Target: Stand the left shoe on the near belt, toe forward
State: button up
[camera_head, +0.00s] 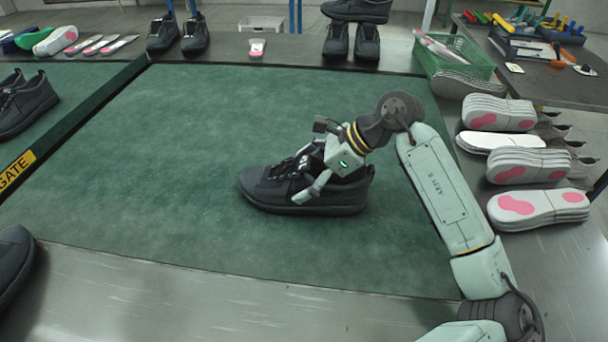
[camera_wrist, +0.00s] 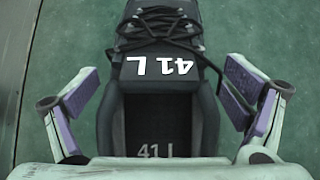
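A dark grey shoe (camera_head: 265,190) with black laces stands upright on its sole on the green belt (camera_head: 150,150), toe pointing left. In the wrist view the shoe (camera_wrist: 160,20) carries the mark "41 L" on its tongue and again on its insole. My gripper (camera_head: 308,172) is over the shoe's collar and points down. In the wrist view its two purple-padded fingers (camera_wrist: 158,98) are spread, one on each side of the shoe. A gap shows on the left side; the right finger is close to the shoe, and contact there is unclear.
Other dark shoes stand beyond the yellow gate label (camera_head: 17,170), at the left edge (camera_head: 12,262) and at the back (camera_head: 178,35). Stacks of insoles (camera_head: 540,206) and a green basket (camera_head: 455,58) are at the right. The belt left of the shoe is clear.

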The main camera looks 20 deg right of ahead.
dwell(0.3)
jog(key=shift+r, duration=0.15)
jog(key=shift+d+r, duration=0.15)
jog(key=shift+d, duration=0.2)
jog(key=b+v, duration=0.3)
jog(key=v, duration=0.8)
jog(key=shift+s+r, duration=0.15)
